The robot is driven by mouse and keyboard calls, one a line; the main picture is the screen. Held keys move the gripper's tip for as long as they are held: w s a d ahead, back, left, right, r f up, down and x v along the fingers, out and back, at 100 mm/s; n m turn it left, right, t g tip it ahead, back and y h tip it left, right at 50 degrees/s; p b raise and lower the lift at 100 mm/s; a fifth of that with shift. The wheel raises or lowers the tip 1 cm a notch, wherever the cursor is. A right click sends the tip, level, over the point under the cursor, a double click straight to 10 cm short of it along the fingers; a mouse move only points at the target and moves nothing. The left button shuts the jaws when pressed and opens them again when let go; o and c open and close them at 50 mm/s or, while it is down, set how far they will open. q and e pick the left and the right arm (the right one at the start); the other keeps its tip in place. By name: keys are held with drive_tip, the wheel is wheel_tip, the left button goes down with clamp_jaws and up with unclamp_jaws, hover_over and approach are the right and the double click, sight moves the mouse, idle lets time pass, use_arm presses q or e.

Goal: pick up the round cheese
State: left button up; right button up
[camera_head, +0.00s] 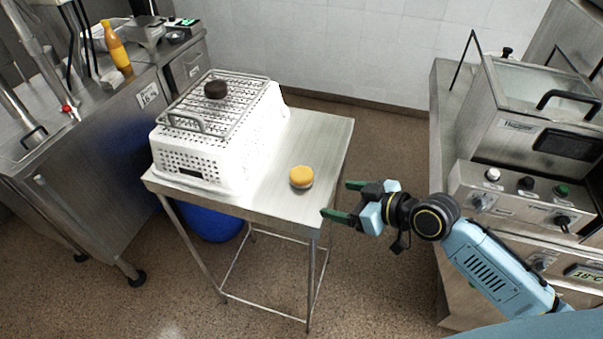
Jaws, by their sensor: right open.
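A small round yellow-orange cheese (301,177) lies on the steel table (318,140), near its front right corner. My right gripper (340,200) is open and empty, just off the table's right edge. Its green-tipped fingers point left toward the cheese and are apart from it. My left gripper is not in view.
A white perforated basket (200,165) stands upside down or covered on the table's left, with a wire rack (225,100) and a dark round item (215,89) on top. A steel fryer-like machine (540,130) stands right. A counter with an orange bottle (115,45) stands left.

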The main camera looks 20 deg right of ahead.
sight(307, 176)
drive_tip(key=shift+t+y, duration=0.3)
drive_tip(key=shift+t, duration=0.3)
drive_tip(key=w, duration=0.2)
drive_tip(key=w+a, duration=0.1)
drive_tip(key=w, duration=0.2)
drive_tip(key=w+a, duration=0.1)
drive_tip(key=w, duration=0.1)
drive_tip(key=shift+w+a+f+p, duration=0.1)
drive_tip(key=shift+w+a+p, duration=0.1)
drive_tip(key=shift+w+p, duration=0.1)
drive_tip(key=shift+s+p+x, duration=0.2)
drive_tip(key=shift+p+x, duration=0.15)
drive_tip(key=shift+x, duration=2.8)
drive_tip(key=shift+a+f, duration=0.2)
drive_tip(key=c, duration=1.1)
